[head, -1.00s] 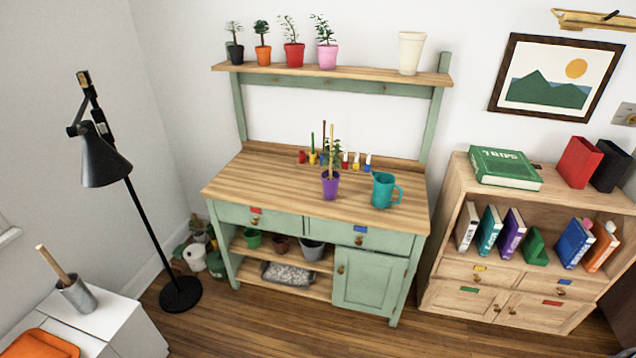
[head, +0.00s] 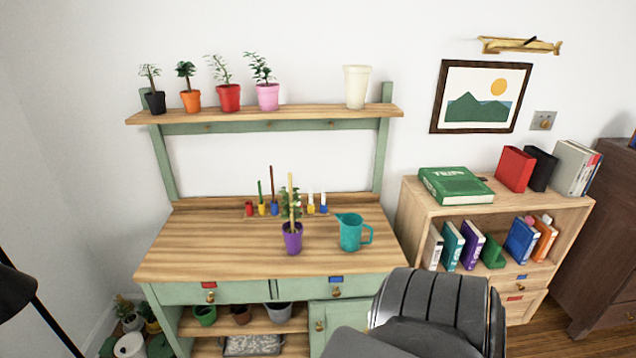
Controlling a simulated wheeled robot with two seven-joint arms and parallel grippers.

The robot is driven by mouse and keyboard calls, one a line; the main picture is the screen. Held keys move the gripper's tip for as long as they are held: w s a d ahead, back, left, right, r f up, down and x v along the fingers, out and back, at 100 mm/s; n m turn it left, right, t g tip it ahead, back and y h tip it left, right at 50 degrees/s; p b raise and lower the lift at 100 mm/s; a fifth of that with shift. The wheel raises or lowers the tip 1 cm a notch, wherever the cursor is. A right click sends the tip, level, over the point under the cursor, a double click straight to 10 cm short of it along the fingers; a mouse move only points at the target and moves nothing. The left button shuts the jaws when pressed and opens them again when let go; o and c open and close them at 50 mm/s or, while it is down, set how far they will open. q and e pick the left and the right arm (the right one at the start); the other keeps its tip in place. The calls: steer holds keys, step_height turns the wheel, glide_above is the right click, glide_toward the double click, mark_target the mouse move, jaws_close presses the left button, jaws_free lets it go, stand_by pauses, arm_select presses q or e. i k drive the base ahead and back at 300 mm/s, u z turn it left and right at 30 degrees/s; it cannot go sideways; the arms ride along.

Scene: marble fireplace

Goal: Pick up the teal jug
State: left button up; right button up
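The teal jug (head: 350,233) stands upright on the wooden top of the green potting bench (head: 200,245), right of centre. Its handle points right and its spout points left. A purple pot with a staked plant (head: 292,236) stands just left of it, apart from it. A dark, ribbed part of my own arm shows at the bottom right, in front of the bench's lower right. Neither gripper's fingers show in the head view.
The bench's upper shelf (head: 290,112) holds several potted plants and a cream pot (head: 357,87). Small coloured tools stand at the back of the bench top. A wooden bookcase (head: 410,203) stands to the right. The bench top's left side is clear.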

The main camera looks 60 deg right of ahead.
mark_target(351, 224)
steer(key=z, duration=0.2)
steer(key=i, duration=0.75)
steer(key=z, duration=1.1)
steer(key=i, duration=0.55)
steer(key=z, duration=0.55)
